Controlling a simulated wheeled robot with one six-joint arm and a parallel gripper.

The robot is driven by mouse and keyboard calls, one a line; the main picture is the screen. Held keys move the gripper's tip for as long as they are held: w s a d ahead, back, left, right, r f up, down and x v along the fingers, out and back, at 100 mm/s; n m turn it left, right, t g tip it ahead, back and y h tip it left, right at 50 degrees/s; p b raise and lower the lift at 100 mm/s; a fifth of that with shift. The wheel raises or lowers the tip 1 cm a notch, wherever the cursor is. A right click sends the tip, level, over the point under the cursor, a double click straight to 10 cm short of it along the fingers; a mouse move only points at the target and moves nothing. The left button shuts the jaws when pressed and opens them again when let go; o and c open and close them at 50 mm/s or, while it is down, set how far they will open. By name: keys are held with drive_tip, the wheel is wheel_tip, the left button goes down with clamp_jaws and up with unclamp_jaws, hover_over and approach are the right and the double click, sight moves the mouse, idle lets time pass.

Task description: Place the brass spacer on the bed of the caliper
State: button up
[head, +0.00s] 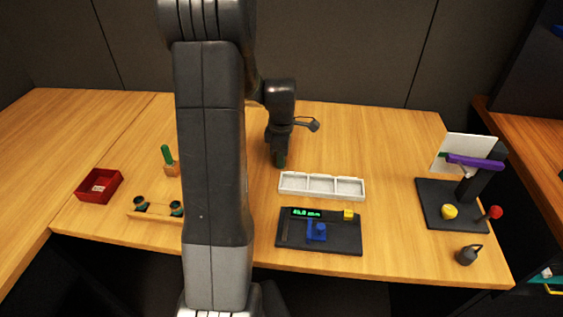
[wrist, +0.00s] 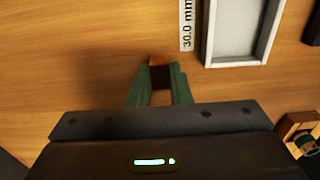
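My gripper (head: 280,162) points down above the table behind the white tray, well behind the caliper. In the wrist view its green fingers (wrist: 160,80) are closed on a small brown block (wrist: 159,76), which may be the brass spacer; its metal is hard to tell in this shade. The caliper (head: 345,243) is a black flat bed in front of the tray, with a green lit display (head: 306,212), a blue slider with a knob (head: 317,232) and a small yellow block (head: 349,214) at its back right.
The white three-compartment tray (head: 308,193) looks empty; a "30.0 mm" label (wrist: 187,25) lies beside it. At left are a red box (head: 112,181), a green-handled wooden block (head: 170,168) and a wooden rack (head: 155,216). At right stand a black stand (head: 433,208) and a dark weight (head: 467,255).

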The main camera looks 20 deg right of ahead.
clamp_jaws()
